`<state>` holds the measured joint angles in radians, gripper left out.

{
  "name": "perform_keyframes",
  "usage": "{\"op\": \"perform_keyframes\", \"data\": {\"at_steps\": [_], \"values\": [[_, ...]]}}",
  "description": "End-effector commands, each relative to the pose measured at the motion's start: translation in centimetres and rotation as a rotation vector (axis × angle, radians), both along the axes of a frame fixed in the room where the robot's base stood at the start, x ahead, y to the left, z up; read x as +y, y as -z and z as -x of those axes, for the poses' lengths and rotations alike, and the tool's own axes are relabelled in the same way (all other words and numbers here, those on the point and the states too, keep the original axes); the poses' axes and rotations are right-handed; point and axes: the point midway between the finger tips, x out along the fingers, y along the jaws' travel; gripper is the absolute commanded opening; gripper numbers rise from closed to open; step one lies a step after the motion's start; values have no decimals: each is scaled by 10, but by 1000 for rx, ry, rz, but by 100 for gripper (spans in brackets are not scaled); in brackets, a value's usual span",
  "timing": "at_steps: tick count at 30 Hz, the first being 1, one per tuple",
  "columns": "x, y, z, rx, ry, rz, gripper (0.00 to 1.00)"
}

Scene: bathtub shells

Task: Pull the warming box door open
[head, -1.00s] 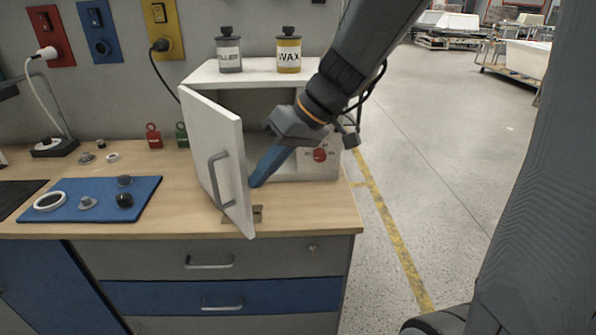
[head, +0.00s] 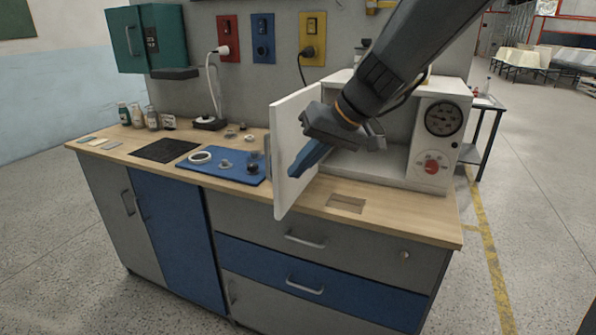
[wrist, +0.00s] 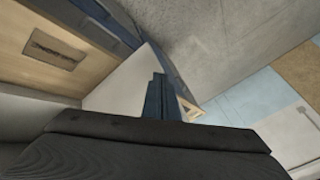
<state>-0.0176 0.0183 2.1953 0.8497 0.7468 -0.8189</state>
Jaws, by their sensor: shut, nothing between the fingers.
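The white warming box (head: 398,166) stands at the right end of the wooden bench. Its door (head: 284,125) is swung wide open toward the front left, hinged on the box's left side. The gauge (head: 443,118) and red knob (head: 431,167) are on the right of its front. My gripper (head: 296,170) is shut and empty, with its blue fingers at the inner face of the door; I cannot tell whether they touch. In the wrist view the shut fingers (wrist: 158,98) lie before the pale door panel (wrist: 125,82). My arm hides part of the box's opening.
A blue mat (head: 222,176) with a white ring and small parts lies left of the door. A recessed plate (head: 346,203) is in the bench top before the box. A teal cabinet (head: 146,38) hangs at the back left. Open floor lies around the bench.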

Motion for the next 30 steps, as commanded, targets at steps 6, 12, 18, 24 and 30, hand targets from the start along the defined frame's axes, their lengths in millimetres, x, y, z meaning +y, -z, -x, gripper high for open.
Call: {"op": "perform_keyframes", "data": {"at_steps": [6, 12, 18, 24, 30], "values": [[0, 0, -1, 1, 3, 0, 0], [1, 0, -1, 1, 1, 0, 0], [1, -4, 1, -1, -1, 0, 0], [-2, -24, 11, -1, -3, -1, 0], [-8, -54, 26, -2, -8, 0, 0]]}}
